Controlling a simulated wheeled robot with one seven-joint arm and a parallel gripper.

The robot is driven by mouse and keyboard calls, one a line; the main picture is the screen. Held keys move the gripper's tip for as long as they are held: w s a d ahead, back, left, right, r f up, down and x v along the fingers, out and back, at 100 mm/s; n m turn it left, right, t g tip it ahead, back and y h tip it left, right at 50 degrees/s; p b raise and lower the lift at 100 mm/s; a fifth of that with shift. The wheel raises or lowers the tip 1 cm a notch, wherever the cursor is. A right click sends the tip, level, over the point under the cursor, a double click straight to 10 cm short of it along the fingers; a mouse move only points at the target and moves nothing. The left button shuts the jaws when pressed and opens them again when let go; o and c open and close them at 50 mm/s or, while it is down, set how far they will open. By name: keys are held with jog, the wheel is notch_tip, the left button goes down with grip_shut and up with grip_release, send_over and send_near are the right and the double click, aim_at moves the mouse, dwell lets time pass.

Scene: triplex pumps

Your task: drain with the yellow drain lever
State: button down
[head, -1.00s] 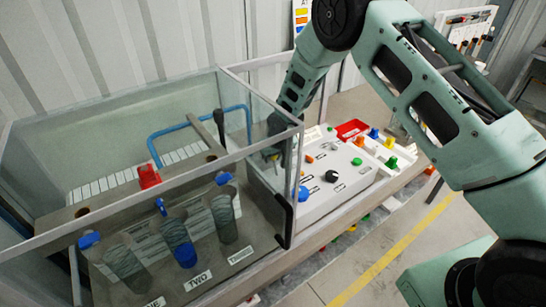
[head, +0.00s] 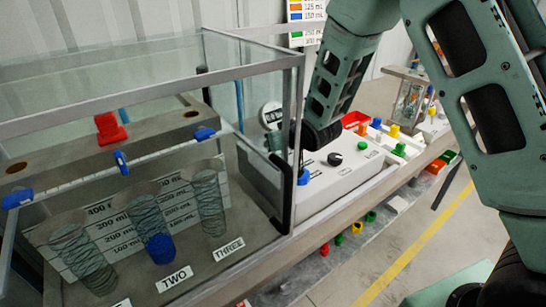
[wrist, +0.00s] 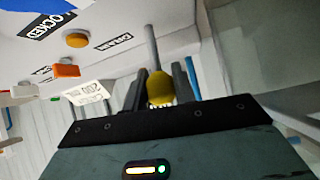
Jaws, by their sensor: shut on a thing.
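The yellow drain lever shows in the wrist view as a grey rod ending in a yellow knob (wrist: 160,91). It sticks out of the white control box beside the label "DRAIN". My gripper (wrist: 166,72) has its dark fingers on both sides of the knob and is shut on it. In the head view my gripper (head: 278,139) is low behind the glass corner of the tank, at the left end of the white control box (head: 345,181). The lever is hidden there by my arm and the tank frame.
The glass tank (head: 152,122) with its metal frame stands close on the left. The box carries a black dial (head: 335,159) and a blue knob (head: 303,176). Coloured parts lie in trays to the right.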

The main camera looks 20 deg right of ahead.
jog(key=shift+s+d+f+t+b, duration=0.1)
jog(key=shift+s+f+t+b, duration=0.4)
jog(key=shift+b, duration=1.3)
jog(key=shift+r, duration=0.2)
jog(key=shift+r+t+b, duration=0.15)
jog(key=shift+t+b, duration=0.15)
jog(key=shift+b, duration=0.1)
jog(key=c, duration=1.1)
grip_release()
jog(key=shift+c, duration=0.2)
jog(key=shift+s+d, duration=0.1)
jog(key=shift+s, duration=0.05)
